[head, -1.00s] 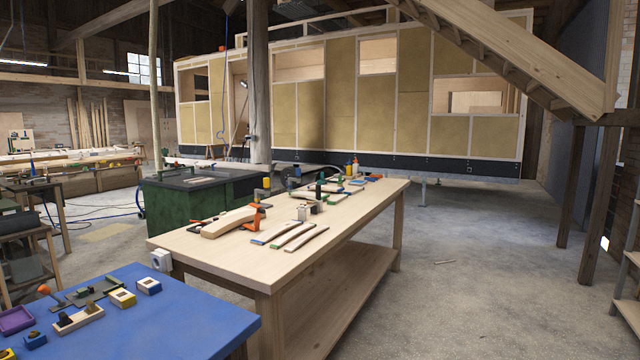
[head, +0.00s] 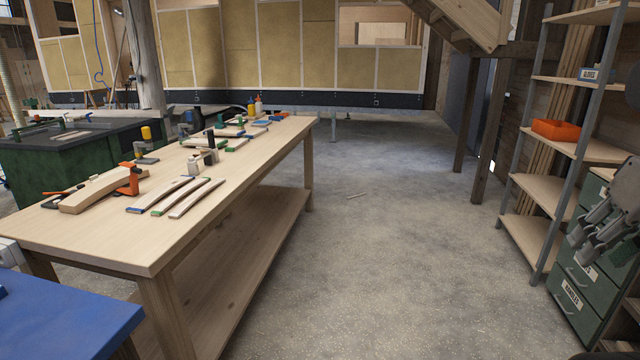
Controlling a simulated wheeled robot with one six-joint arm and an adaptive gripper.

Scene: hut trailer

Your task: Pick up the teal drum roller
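I cannot make out a teal drum roller in the head view. Small tools with green and dark parts lie toward the far end of the wooden workbench (head: 215,205), too small to tell apart. My gripper (head: 582,248) shows at the right edge, grey, pointing down and left in front of a green drawer cabinet. Its fingers look apart with nothing between them. It is far from the workbench top.
An orange clamp (head: 130,178) and curved wooden strips (head: 190,199) lie on the workbench. A blue table (head: 70,315) is at lower left. Shelves with an orange bin (head: 556,130) and the green drawer cabinet (head: 575,295) stand at right.

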